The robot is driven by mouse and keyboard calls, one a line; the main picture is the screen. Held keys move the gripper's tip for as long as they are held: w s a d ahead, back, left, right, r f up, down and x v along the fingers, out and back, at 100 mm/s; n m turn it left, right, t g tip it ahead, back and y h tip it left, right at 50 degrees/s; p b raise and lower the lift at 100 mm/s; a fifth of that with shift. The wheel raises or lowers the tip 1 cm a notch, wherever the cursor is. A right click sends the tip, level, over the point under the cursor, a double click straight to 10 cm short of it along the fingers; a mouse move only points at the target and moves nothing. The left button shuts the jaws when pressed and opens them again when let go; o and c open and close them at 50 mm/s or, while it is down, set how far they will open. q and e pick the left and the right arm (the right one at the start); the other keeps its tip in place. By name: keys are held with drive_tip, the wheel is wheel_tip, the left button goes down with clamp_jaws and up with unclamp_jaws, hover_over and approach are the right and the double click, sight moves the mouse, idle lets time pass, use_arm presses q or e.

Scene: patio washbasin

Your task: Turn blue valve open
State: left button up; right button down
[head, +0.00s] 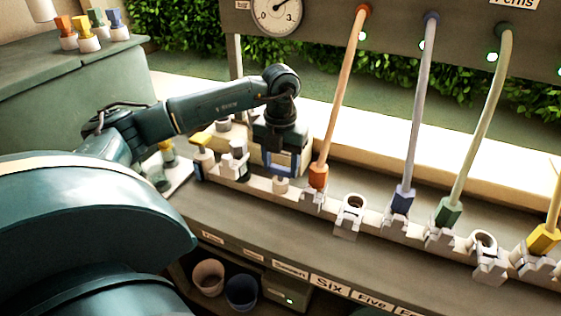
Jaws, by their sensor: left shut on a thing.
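My left gripper (282,165) points down over the left part of the white fitting row and is shut on a small blue part, which I take to be the blue valve. Its fingers hide most of that part, so I cannot tell how far it is turned. A white round base (280,185) shows just below the fingers. My right gripper is not in view.
An orange hose (340,95) with an orange plug stands close right of my gripper. Blue (403,200), green (448,212) and yellow (543,238) plugs follow, with empty sockets (350,205) between. A gauge (277,12) is above. Two cups (208,277) stand below the ledge.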

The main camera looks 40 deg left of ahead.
sight(280, 167)
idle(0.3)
use_arm(q)
drive_tip(key=o, duration=1)
wheel_tip(280, 167, up, 13)
drive_tip(key=shift+r+p, duration=0.15)
drive_tip(key=shift+p, duration=0.2)
